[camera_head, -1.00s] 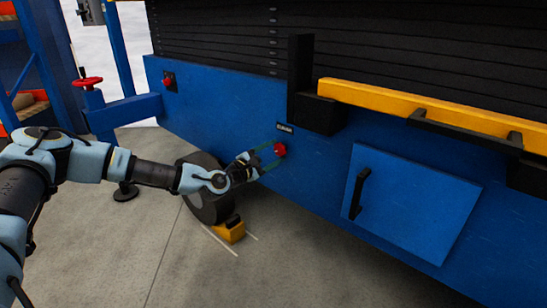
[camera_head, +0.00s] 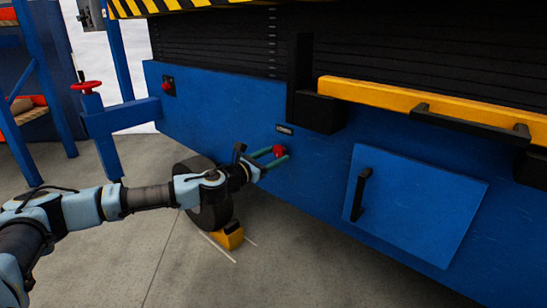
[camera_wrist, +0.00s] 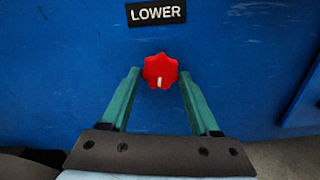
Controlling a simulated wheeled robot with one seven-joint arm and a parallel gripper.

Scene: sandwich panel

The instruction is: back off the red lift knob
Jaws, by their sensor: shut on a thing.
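The red knob (camera_head: 279,151) sits on the blue panel under a small black label, which reads LOWER in the wrist view. There the knob (camera_wrist: 160,69) is lobed and red, with a white mark pointing down. My gripper (camera_head: 276,156) is shut on this knob. Its two green fingers lie on either side of it in the wrist view (camera_wrist: 160,77), tips beside the knob's edges. The exact contact is hard to see.
Another red knob (camera_head: 167,85) is at the panel's left end. A blue hatch (camera_head: 418,207) with a black handle is to the right, below a yellow bar (camera_head: 420,103). A dark wheel (camera_head: 208,206) and yellow chock (camera_head: 230,237) are below my wrist. A red handwheel (camera_head: 86,87) stands left.

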